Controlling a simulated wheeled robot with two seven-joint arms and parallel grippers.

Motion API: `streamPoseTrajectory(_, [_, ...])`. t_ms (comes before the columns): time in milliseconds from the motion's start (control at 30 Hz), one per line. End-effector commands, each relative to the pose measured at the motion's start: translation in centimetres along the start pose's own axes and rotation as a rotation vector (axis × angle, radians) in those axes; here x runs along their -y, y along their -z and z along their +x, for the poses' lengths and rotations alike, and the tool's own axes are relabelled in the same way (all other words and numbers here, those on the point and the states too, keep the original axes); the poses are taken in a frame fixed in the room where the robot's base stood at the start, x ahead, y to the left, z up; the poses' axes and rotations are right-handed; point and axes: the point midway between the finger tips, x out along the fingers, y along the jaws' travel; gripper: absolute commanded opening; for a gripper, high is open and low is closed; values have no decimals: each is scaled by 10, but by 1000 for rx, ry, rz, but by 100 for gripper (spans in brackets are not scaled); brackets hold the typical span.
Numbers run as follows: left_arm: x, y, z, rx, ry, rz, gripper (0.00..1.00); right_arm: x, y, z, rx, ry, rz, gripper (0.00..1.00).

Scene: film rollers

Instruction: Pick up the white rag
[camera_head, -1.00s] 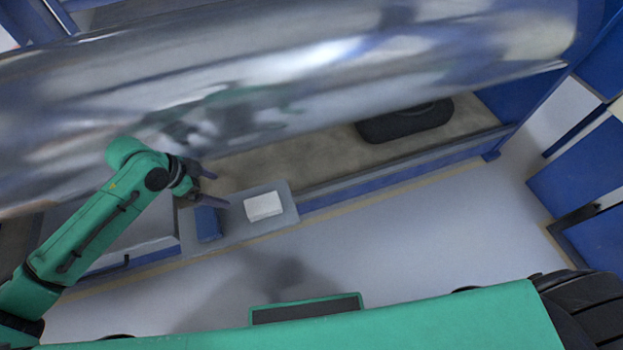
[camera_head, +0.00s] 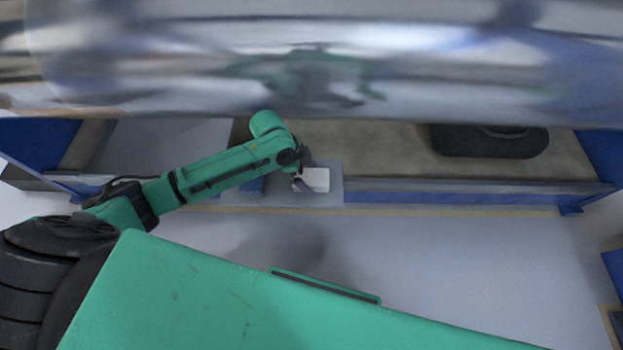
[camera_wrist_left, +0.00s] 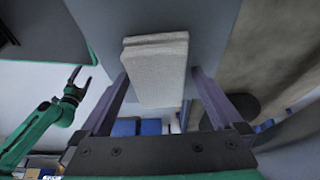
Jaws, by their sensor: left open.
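The white rag (camera_head: 317,180) is a folded, block-like cloth on a small grey shelf (camera_head: 334,198) in the head view. It also shows large in the left wrist view (camera_wrist_left: 158,72). My left gripper (camera_head: 304,173) is open at the left side of the rag in the head view. In the left wrist view its two fingers stand apart, with the rag seen between them; I cannot tell whether they touch it. My right gripper (camera_wrist_left: 81,81) shows small at the left of the left wrist view, with its fingers apart and nothing between them.
A large shiny metal roller (camera_head: 420,60) spans the top of the head view, close above the left arm. A dark pad (camera_head: 480,142) lies on the brown bed to the right. Open floor lies in front.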

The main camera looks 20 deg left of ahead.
Motion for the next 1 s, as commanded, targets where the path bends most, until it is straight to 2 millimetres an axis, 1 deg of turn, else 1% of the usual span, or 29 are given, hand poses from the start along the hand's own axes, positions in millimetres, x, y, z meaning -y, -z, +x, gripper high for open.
streamPoseTrajectory(267, [0,0,-1,0,0,-1,100,0,-1,-1,2,0,0,100])
streamPoseTrajectory(500, [0,-1,2,-1,0,-2,100,0,-1,-4,2,0,1,100])
streamPoseTrajectory(567, [0,-1,2,-1,0,-2,77,0,-1,-3,1,0,1,100])
streamPoseTrajectory(600, [0,-1,2,-1,0,-1,62,0,-1,-3,1,0,1,100])
streamPoseTrajectory(700, [0,-1,2,-1,0,-1,27,0,-1,-3,1,0,1,100])
streamPoseTrajectory(900, [0,-1,2,-1,1,-1,27,0,-1,-3,1,0,1,100])
streamPoseTrajectory(1000, [0,-1,1,-1,2,0,27,0,-2,0,2,0,1,100])
